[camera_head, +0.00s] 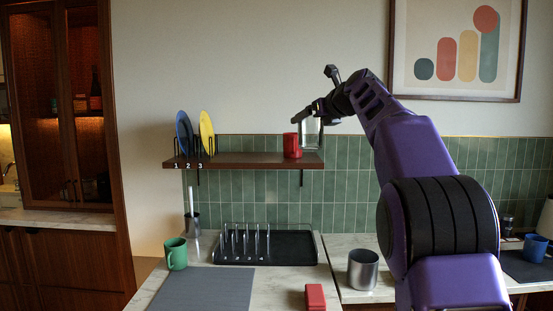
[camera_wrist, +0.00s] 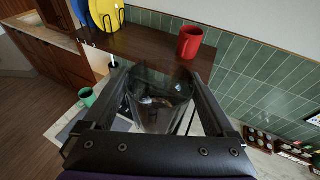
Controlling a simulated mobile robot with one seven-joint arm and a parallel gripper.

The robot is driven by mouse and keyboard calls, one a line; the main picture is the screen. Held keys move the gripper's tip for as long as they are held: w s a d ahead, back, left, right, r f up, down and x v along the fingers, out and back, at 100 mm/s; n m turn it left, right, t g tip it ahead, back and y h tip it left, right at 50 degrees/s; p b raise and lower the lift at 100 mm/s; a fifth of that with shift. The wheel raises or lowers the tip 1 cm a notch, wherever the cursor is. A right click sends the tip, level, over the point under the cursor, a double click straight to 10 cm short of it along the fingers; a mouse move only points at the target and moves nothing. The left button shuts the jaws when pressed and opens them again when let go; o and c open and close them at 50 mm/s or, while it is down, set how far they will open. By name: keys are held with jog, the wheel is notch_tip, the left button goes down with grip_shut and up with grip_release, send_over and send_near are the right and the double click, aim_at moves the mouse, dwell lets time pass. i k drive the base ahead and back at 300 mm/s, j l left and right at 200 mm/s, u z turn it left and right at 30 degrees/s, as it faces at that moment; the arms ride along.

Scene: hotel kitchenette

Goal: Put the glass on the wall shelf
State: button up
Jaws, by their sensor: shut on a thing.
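The clear glass (camera_head: 311,134) is held in my gripper (camera_head: 308,110) at the right part of the wall shelf (camera_head: 240,160), just right of the red mug in the head view. It looks about upright, with its lower end near the height of the shelf board. In the wrist view the glass (camera_wrist: 160,100) sits between the two fingers of my gripper (camera_wrist: 155,78). The shelf board (camera_wrist: 145,45) lies beyond it. I cannot tell whether the glass's base is over the board or in front of its edge.
The red mug (camera_head: 292,145) stands on the shelf near the glass. A blue plate (camera_head: 184,133) and a yellow plate (camera_head: 207,132) stand in a rack at the shelf's left. Below are a black drying rack (camera_head: 265,248), a green mug (camera_head: 176,253) and a metal canister (camera_head: 363,270).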

aim_at(271, 160)
jog(key=i+j, duration=0.3)
jog(key=i, duration=0.15)
jog(key=i+j, duration=0.25)
jog(key=i, duration=0.2)
